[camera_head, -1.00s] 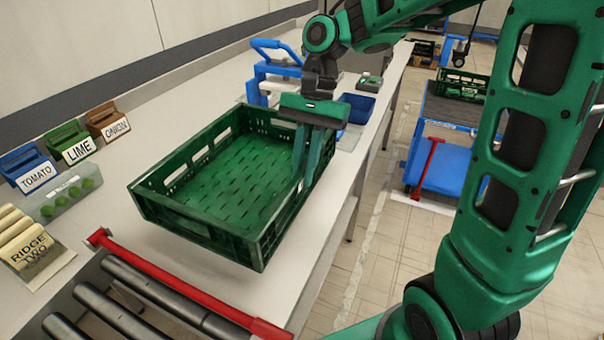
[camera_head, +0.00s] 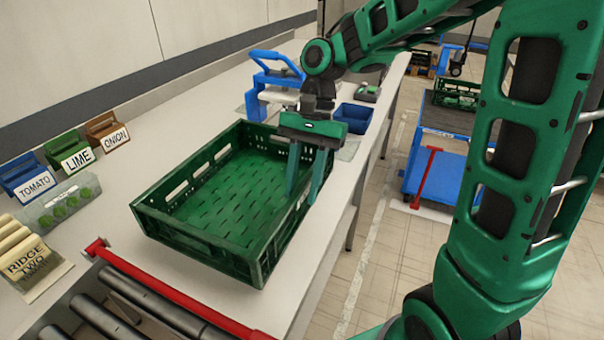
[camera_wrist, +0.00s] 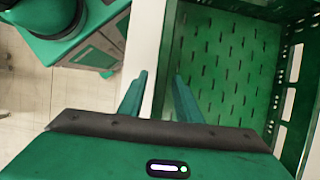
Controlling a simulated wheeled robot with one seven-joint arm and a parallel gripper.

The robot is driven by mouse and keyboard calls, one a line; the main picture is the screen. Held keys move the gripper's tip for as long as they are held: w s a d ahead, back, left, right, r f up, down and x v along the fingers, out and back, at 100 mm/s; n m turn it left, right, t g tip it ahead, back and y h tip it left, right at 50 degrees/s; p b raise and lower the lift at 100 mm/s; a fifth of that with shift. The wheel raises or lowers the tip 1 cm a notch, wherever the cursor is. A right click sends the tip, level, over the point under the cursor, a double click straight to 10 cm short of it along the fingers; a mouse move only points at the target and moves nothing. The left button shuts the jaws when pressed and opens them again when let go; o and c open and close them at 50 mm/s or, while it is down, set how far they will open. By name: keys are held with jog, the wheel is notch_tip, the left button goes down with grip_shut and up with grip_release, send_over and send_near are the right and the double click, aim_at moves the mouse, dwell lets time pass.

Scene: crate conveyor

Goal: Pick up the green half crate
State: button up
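The green half crate (camera_head: 190,236) is a shallow, empty crate with slotted walls and a slatted floor. It sits on the white table, its front right corner near the table edge. My gripper (camera_head: 305,190) is over the right wall of the crate, pointing down. One finger is inside the crate and the other outside. In the wrist view, my gripper (camera_wrist: 158,85) shows its two fingers apart, with the crate's wall between them. The crate's floor (camera_wrist: 225,65) fills the right side there. The fingers look open, with no clear grip on the wall.
A red bar (camera_head: 170,292) and rollers lie in front of the crate. Label holders and a clear box (camera_head: 62,204) stand to the left. A blue press (camera_head: 275,80) and blue bin (camera_head: 353,117) stand behind. A blue cart (camera_head: 440,182) is on the floor right.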

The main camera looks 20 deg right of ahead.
jog(key=v, duration=1.2)
jog(key=shift+s, duration=0.1)
jog(key=s+d+f+n+t+h, duration=0.1)
jog(key=s+d+f+t, duration=0.2)
jog(key=s+d+f, duration=0.3)
jog(key=s+d, duration=0.3)
jog(key=d, duration=0.1)
jog(key=shift+o, duration=0.4)
jog(key=s+d+f+h, duration=0.1)
jog(key=s+d+f, duration=0.2)
jog(key=s+d, duration=0.1)
jog(key=s+d+f+n+h, duration=0.1)
jog(key=s+d+f, duration=0.1)
jog(key=s+d, duration=0.2)
jog(key=s, duration=0.3)
jog(key=shift+s+d+f, duration=0.15)
jog(key=shift+s+f, duration=0.1)
jog(key=shift+f, duration=0.15)
jog(key=shift+s+d+f, duration=0.1)
jog(key=shift+s+d, duration=0.1)
jog(key=shift+s, duration=0.15)
jog(key=shift+c, duration=0.4)
